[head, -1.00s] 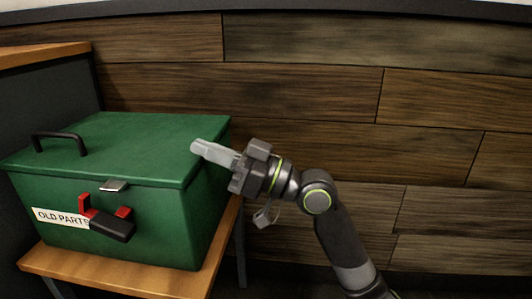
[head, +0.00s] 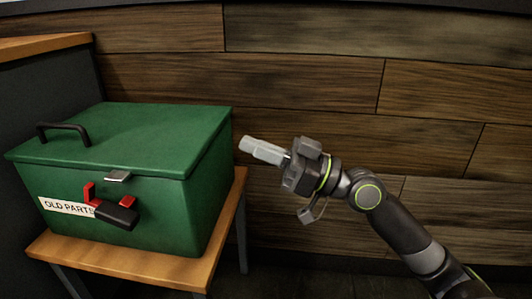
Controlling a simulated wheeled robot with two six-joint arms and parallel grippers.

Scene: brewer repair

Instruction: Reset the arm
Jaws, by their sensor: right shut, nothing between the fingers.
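My right arm comes in from the lower right, and its gripper (head: 246,145) is shut and empty. The light grey fingers point left toward the green box (head: 140,205) and stop a short way right of its top edge, apart from it in the picture. My left gripper is not in view.
The green box has a closed lid, a black handle (head: 63,131), a red and black latch (head: 116,214) and an "OLD PARTS" label (head: 66,207). It stands on a small wooden table (head: 120,274). A plank wall (head: 300,80) is behind. Room is free right of the table.

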